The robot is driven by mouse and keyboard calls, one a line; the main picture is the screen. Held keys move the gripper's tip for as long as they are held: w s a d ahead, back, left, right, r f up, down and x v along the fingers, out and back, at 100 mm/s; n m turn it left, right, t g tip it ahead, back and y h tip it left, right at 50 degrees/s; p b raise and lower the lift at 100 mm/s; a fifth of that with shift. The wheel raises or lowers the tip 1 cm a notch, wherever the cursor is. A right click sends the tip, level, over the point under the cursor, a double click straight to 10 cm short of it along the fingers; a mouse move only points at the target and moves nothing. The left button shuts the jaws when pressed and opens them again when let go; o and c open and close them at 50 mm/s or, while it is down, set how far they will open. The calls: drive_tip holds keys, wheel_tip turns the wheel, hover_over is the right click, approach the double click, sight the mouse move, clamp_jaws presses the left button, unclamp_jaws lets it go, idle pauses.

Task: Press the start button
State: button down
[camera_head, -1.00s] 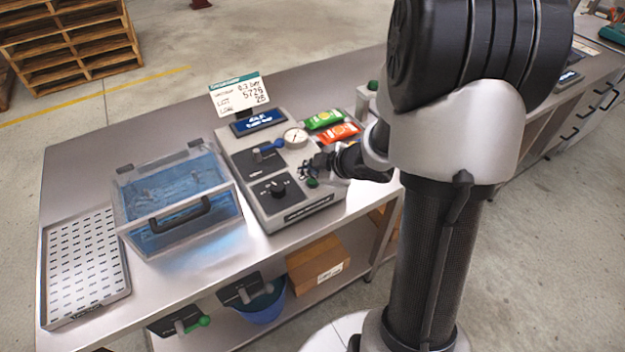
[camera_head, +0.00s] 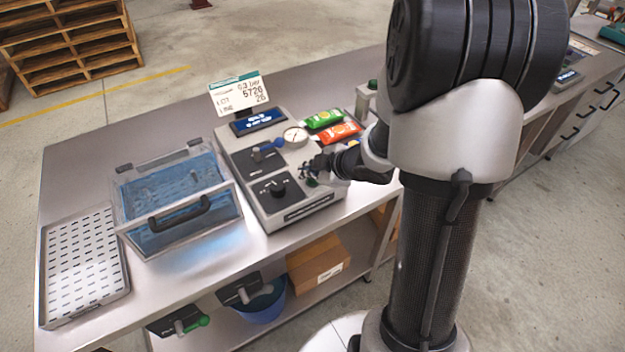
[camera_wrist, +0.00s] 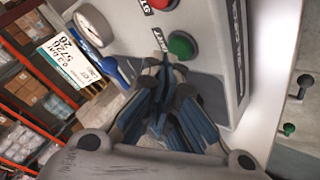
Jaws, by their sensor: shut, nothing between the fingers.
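The green start button (camera_wrist: 181,46) sits on the grey control panel (camera_wrist: 205,22), beside a printed label. In the head view the green button (camera_head: 312,182) is a small spot partly covered by my gripper (camera_head: 315,168). My gripper is shut and empty, over the right front part of the panel. In the wrist view its fingertips (camera_wrist: 166,68) are just below the green button in the picture. I cannot tell whether they touch it. A red button (camera_wrist: 163,3) is cut off at the top of the wrist view.
A dial gauge (camera_head: 295,136), a blue lever (camera_head: 270,146) and a black knob (camera_head: 277,190) are on the panel. Green (camera_head: 324,119) and orange (camera_head: 340,132) packets lie behind my gripper. A clear water tank (camera_head: 150,240) and a slotted tray (camera_head: 80,262) stand left.

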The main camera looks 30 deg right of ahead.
sight(311, 182)
drive_tip(key=shift+f+b, duration=0.3)
drive_tip(key=shift+f, duration=0.2)
idle(0.7)
drive_tip(key=shift+r, duration=0.1)
drive_tip(key=shift+r+p, duration=0.75)
drive_tip(key=shift+p, duration=0.2)
wheel_tip(311, 182, up, 5)
drive_tip(key=p, duration=0.5)
idle(0.6)
